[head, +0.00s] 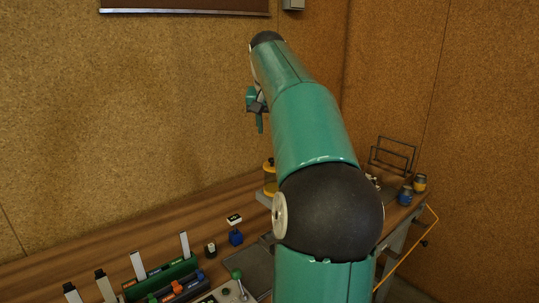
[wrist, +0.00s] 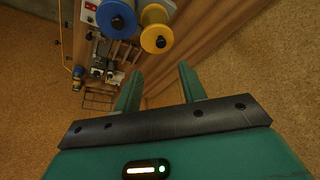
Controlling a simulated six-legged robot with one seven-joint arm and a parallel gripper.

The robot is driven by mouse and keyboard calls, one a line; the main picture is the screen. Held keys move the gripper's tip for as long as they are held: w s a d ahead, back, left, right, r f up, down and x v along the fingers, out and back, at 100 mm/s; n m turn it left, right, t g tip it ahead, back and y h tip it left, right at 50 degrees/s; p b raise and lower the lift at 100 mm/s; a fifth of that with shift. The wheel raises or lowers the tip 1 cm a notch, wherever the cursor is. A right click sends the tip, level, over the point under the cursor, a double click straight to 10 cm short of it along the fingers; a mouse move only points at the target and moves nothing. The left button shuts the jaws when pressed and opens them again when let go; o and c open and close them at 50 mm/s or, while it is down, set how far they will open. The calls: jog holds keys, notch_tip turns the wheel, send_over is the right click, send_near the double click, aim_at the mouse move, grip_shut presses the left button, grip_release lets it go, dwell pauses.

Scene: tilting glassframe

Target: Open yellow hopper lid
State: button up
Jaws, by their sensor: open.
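The yellow hopper lid (wrist: 148,37) is a round yellow disc with a dark knob at its centre, seen from above in the wrist view. It appears seated on its hopper. In the head view the yellow hopper (head: 269,180) stands on the bench, partly hidden behind my arm. My gripper (wrist: 158,84) is open and empty, its two fingers apart. The lid shows beyond the fingertips, and nothing touches it. In the head view my gripper (head: 257,108) is high above the bench, partly hidden by my arm.
A blue lid (wrist: 104,14) with a dark knob sits beside the yellow one. Cork walls enclose the corner.

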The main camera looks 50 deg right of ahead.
aim_at(272, 159)
jog(key=x, duration=1.1)
jog(key=shift+w+f, duration=0.15)
jog(key=shift+a, duration=0.1)
grip_shut()
